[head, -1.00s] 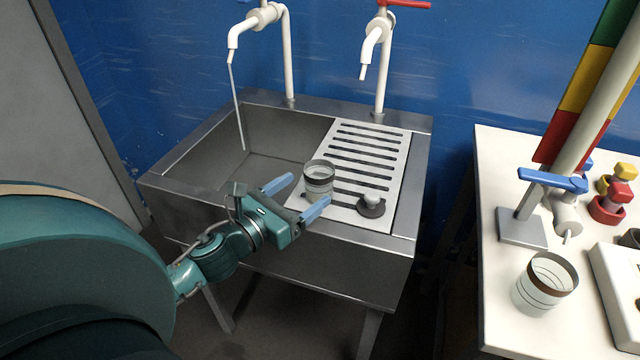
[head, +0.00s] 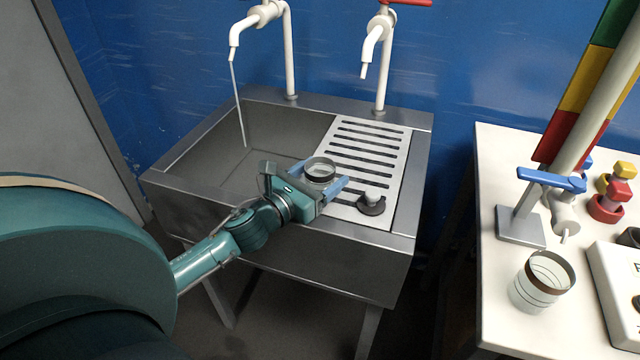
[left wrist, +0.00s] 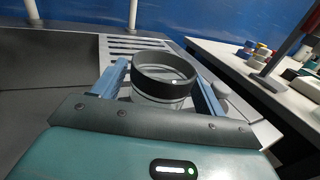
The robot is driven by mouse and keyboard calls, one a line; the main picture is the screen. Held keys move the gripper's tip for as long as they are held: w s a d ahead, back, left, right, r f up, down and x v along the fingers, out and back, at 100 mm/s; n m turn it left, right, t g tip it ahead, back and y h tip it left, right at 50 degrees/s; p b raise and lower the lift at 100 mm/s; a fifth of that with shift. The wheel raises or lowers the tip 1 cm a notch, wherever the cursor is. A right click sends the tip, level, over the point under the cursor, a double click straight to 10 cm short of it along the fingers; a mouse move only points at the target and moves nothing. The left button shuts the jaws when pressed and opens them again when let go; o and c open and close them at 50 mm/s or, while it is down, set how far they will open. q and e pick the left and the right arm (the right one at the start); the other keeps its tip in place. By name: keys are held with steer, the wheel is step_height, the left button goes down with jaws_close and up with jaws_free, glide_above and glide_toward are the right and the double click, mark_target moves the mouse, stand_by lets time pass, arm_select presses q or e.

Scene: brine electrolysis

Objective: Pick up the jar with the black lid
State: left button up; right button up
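A clear glass jar with a black band around its top (head: 320,166) stands upright on the front left part of the slotted drainboard (head: 394,190). It looks open at the top, and its lower part is hidden by my gripper in the head view. My left gripper (head: 318,178) is open, with one blue finger on each side of the jar. In the left wrist view the jar (left wrist: 164,80) sits between the fingers, with a small gap showing on the left side. My right gripper is not in view.
The sink basin (head: 215,150) is at left, with water running from the left tap (head: 262,14). A brown-rimmed glass (head: 541,282) and a blue-handled stand (head: 520,225) are on the white table (head: 495,300).

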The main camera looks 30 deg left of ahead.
arm_select(q)
steer(key=c, duration=1)
